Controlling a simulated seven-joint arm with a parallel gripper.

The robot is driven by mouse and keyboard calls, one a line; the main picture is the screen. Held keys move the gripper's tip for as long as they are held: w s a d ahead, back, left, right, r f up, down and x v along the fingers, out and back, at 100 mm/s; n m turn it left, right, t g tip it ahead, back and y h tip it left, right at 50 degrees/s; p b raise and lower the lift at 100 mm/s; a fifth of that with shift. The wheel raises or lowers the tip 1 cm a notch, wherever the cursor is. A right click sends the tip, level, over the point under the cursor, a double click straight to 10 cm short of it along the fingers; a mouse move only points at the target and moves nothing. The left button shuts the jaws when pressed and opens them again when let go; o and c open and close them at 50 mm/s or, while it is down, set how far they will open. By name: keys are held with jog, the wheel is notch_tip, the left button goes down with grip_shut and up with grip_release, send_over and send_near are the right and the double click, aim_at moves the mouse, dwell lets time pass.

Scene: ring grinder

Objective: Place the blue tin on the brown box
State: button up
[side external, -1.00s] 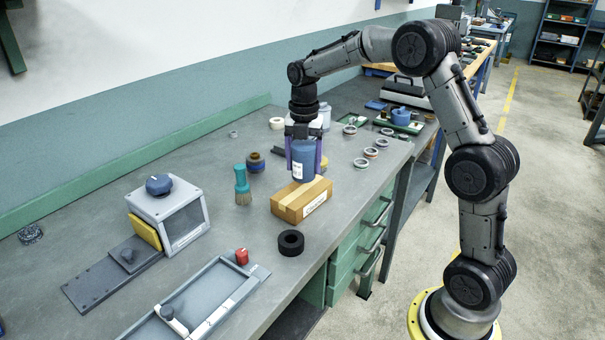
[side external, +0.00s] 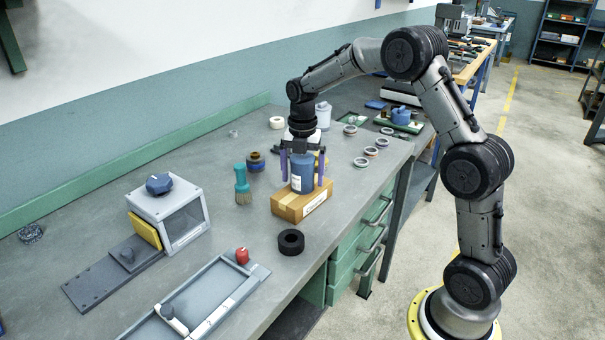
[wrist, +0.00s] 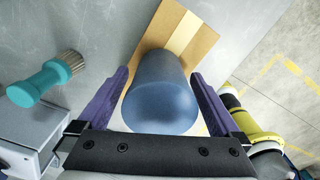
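The blue tin (side external: 302,172) stands upright on top of the brown box (side external: 288,206), near the box's far end in the side view. In the wrist view the tin (wrist: 157,92) sits between the two purple fingers, and the box (wrist: 190,42) shows behind it. My gripper (side external: 303,178) is open around the tin, with a visible gap on both sides of it. In the wrist view my gripper (wrist: 163,100) also shows gaps between its fingers and the tin. The tin's underside contact is partly hidden by its own body.
A teal brush (side external: 242,184) stands left of the box. A black ring (side external: 291,242) lies in front of it. A grey grinder housing (side external: 172,212) and a tray (side external: 205,300) are at the left and front. Several metal rings (side external: 361,161) lie to the right, near the bench edge.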

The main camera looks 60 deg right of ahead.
notch_tip(320, 180, up, 11)
jog(key=shift+r, duration=0.1)
jog(key=shift+a+r, duration=0.1)
jog(key=shift+r, duration=0.55)
jog(key=s+a+r+m+t, duration=0.1)
jog(key=s+a+r+m, duration=0.1)
jog(key=s+a+m, duration=0.4)
jog(key=s+a+r+m+t, duration=0.25)
jog(key=s+m, duration=0.25)
jog(key=s, duration=0.3)
jog(key=s+a+f+m+t, duration=0.1)
jog(key=s+a+f+m, duration=0.1)
jog(key=s+m, duration=0.3)
jog(key=s+a+f+m+t, duration=0.1)
jog(key=s+a+f+m, duration=0.1)
jog(key=s+m, duration=0.4)
jog(key=s+f, duration=0.1)
jog(key=s, duration=0.1)
jog(key=shift+s+a+f, duration=0.2)
jog(key=shift+s+f, duration=0.05)
jog(key=shift+s, duration=0.05)
